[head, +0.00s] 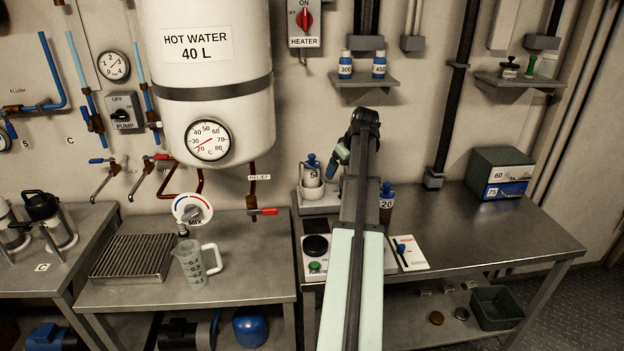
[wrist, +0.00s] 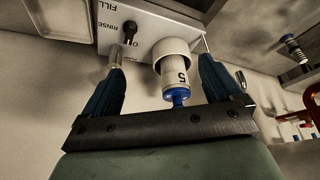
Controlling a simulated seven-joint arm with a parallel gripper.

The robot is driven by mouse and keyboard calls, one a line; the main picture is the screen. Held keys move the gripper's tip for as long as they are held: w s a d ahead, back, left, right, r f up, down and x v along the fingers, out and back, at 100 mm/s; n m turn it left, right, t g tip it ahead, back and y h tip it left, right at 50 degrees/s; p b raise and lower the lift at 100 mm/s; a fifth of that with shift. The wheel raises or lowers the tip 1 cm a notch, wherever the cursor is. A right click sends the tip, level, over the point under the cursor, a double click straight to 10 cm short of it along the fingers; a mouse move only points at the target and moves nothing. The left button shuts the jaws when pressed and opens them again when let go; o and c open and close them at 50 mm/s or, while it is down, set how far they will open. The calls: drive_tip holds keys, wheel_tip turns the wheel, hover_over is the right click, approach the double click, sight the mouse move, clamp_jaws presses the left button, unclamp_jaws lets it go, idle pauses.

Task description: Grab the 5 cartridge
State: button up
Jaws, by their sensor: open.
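The 5 cartridge (head: 312,168) has a pale body and a blue cap. It stands in a white holder on the right bench, left of my arm. In the wrist view the 5 cartridge (wrist: 178,84) sits in the round white holder (wrist: 172,52), its blue end towards my gripper. My gripper (wrist: 161,48) is open, with one blue finger on each side of the cartridge and visible gaps between them. In the head view my gripper (head: 337,162) is just right of the cartridge, partly hidden by my arm.
An amber bottle marked 20 (head: 386,202) stands right of my arm. A panel with a rinse/fill knob (wrist: 129,28) lies beside the holder. Bottles 300 (head: 345,66) and a similar one (head: 379,66) stand on a wall shelf. The bench's right part (head: 450,225) is clear before a drawer box (head: 500,172).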

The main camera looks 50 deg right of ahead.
sight(313, 159)
drive_tip(key=w, duration=0.3)
drive_tip(key=w+d, duration=0.1)
drive_tip(key=w, duration=0.7)
drive_tip(key=shift+w+d+r, duration=0.1)
drive_tip(key=shift+w+d, duration=0.1)
drive_tip(key=shift+w, duration=0.05)
drive_tip(key=shift+w+x, duration=0.15)
drive_tip(key=shift+x, duration=1.2)
drive_tip(key=shift+w+x, duration=0.15)
drive_tip(key=shift+x, duration=1.2)
drive_tip(key=shift+r, duration=0.2)
drive_tip(key=shift+c, duration=0.2)
drive_tip(key=c, duration=1.6)
